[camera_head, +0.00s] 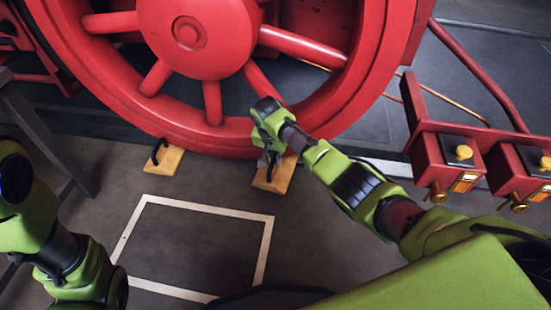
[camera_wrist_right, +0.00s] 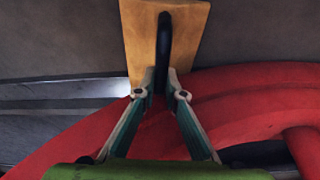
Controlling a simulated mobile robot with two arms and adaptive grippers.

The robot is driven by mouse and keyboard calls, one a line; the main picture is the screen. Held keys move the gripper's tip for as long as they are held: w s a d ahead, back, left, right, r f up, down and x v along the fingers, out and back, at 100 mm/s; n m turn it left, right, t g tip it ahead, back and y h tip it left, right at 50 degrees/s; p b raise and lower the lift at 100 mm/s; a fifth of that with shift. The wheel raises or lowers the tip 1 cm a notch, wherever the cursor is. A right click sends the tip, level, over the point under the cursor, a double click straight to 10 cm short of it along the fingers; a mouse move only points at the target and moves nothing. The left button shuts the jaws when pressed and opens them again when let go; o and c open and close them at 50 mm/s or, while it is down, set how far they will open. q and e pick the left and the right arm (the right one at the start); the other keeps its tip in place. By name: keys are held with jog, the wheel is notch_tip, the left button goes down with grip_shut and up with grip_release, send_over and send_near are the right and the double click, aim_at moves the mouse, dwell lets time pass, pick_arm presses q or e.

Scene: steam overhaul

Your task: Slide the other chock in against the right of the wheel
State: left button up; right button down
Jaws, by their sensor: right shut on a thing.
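A big red spoked wheel (camera_head: 212,137) stands across the back; its red rim also shows in the right wrist view (camera_wrist_right: 240,97). One wooden chock (camera_head: 165,161) with a black handle sits on the floor at the wheel's lower left. The other wooden chock (camera_head: 276,174) is at the wheel's lower right. My right gripper (camera_head: 268,165) is shut on this chock's black handle. In the right wrist view the fingertips (camera_wrist_right: 160,93) close on the handle of the chock (camera_wrist_right: 137,38). I cannot tell whether this chock touches the wheel. My left arm is at the left edge; its gripper is not visible.
A white outlined rectangle (camera_head: 267,245) marks the clear floor in front of the wheel. Red boxes with brass taps (camera_head: 437,193) stand at the right. A dark grey post (camera_head: 45,140) slants at the left.

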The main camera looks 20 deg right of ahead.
jog(key=shift+w+r+p, duration=0.3)
jog(key=shift+p, duration=0.15)
dwell(0.4)
jog(key=c, duration=2.1)
grip_release()
jog(key=shift+o, duration=0.4)
jog(key=shift+f, duration=0.15)
jog(key=shift+s, duration=0.1)
jog(key=o, duration=0.6)
jog(key=shift+s+f, duration=0.1)
jog(key=shift+o, duration=0.2)
